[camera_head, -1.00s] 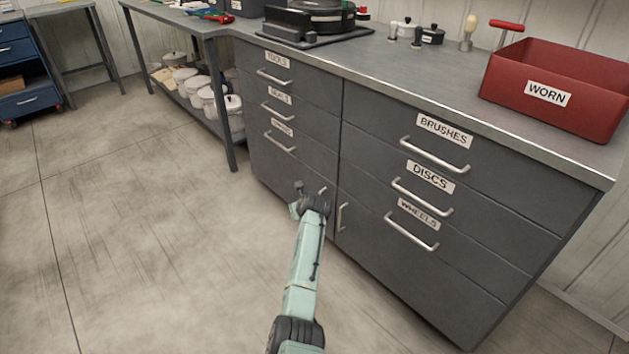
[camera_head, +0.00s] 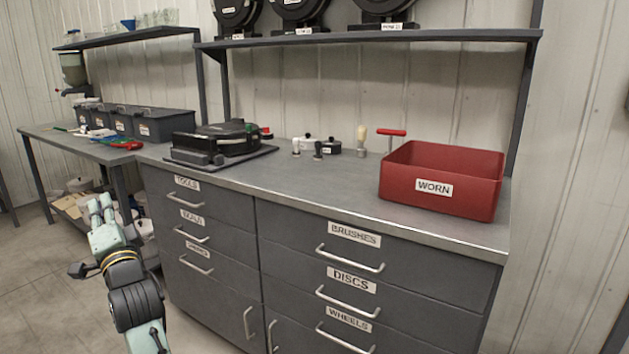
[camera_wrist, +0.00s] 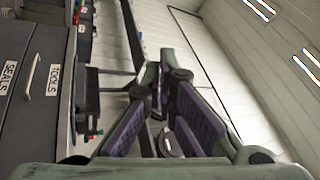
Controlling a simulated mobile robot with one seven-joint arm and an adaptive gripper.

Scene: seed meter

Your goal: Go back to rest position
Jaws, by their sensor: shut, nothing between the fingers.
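My gripper (camera_head: 100,202) is at the lower left of the head view, at the end of my pale green arm. It is raised in front of the left end of the grey drawer cabinet (camera_head: 305,235), with fingers pointing up and away. In the wrist view my gripper's fingers (camera_wrist: 163,68) come together at the tips with nothing held between them. The wrist view is turned sideways, and the drawer fronts labelled TOOLS and SEALS (camera_wrist: 40,75) show at its left.
A red bin (camera_head: 395,192) labelled WORN stands on the right of the cabinet top. A black round device (camera_head: 225,138) sits at its left. A shelf (camera_head: 370,38) hangs above. A side bench (camera_head: 75,145) with grey boxes stands at left. Floor (camera_head: 35,270) is clear at lower left.

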